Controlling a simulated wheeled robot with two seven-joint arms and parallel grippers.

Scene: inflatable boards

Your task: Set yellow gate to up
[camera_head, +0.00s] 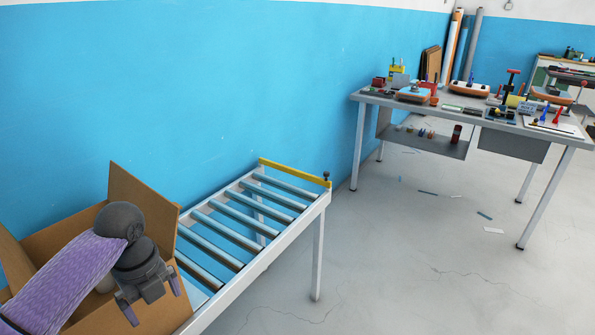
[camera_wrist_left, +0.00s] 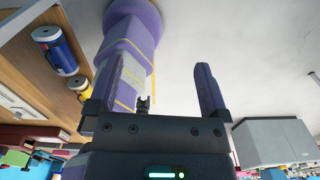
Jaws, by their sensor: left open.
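The yellow gate (camera_head: 293,172) is a flat bar across the far end of a roller conveyor (camera_head: 266,259). A small dark knob (camera_head: 326,177) stands at its right end. The bar looks level, at or just above the rollers; its exact position is hard to tell. My left gripper (camera_head: 151,298) is at the lower left, in front of an open cardboard box and well apart from the gate. In the left wrist view my left gripper (camera_wrist_left: 161,88) has its fingers spread with nothing between them. My right gripper is not in view.
The open cardboard box (camera_head: 147,197) with raised flaps stands at the conveyor's near end. A blue wall (camera_head: 200,80) runs behind the conveyor. A cluttered workbench (camera_head: 553,141) stands at the back right. The floor (camera_head: 400,260) right of the conveyor is mostly clear, with a few scraps.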

